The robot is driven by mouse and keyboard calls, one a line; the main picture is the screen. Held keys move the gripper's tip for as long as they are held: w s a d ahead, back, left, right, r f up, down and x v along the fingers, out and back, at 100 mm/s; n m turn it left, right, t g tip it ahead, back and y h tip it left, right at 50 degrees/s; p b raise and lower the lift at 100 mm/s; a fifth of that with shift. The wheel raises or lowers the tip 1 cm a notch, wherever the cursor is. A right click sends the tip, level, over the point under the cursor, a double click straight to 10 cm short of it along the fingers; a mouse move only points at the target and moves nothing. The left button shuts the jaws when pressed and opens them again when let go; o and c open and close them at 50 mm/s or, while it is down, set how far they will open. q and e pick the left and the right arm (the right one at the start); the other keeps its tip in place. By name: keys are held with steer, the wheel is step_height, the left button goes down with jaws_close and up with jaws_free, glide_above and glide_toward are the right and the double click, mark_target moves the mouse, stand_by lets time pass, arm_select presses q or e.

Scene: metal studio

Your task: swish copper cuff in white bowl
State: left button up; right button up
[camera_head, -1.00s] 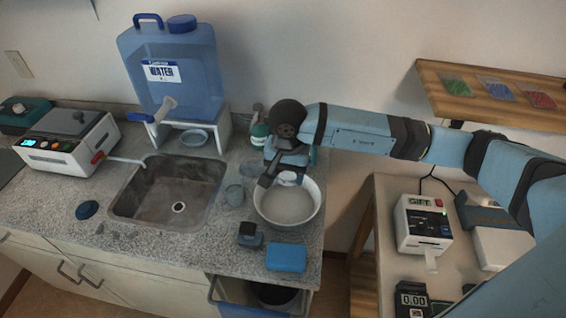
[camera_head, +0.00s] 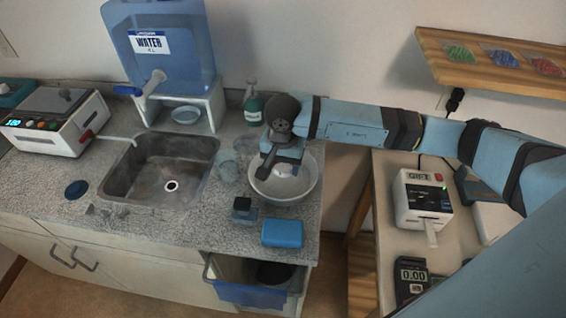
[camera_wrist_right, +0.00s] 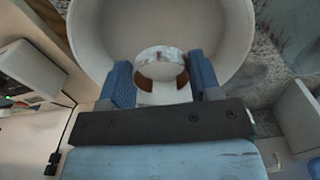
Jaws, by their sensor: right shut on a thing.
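The white bowl (camera_head: 308,188) stands on the right end of the speckled counter, and its inner wall (camera_wrist_right: 88,32) fills the upper part of the right wrist view. My right gripper (camera_head: 277,168) points down into the bowl, over its left side. In the wrist view, its blue fingers (camera_wrist_right: 162,78) are shut on the copper cuff (camera_wrist_right: 160,54). The cuff is a ring with a pale, shiny band and brown showing inside. I cannot tell whether it touches the bowl's bottom. My left gripper is out of view.
Left of the bowl are a clear cup (camera_head: 229,171), a small dark block (camera_head: 242,209) and the sink (camera_head: 165,168). A lower table (camera_head: 385,215) with devices stands to the right.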

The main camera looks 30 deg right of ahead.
mark_target(283, 183)
step_height(283, 183, down, 2)
steer(key=shift+f+b, duration=0.15)
steer(key=shift+b, duration=0.75)
steer(key=shift+f+b, duration=1)
steer(key=shift+r, duration=0.1)
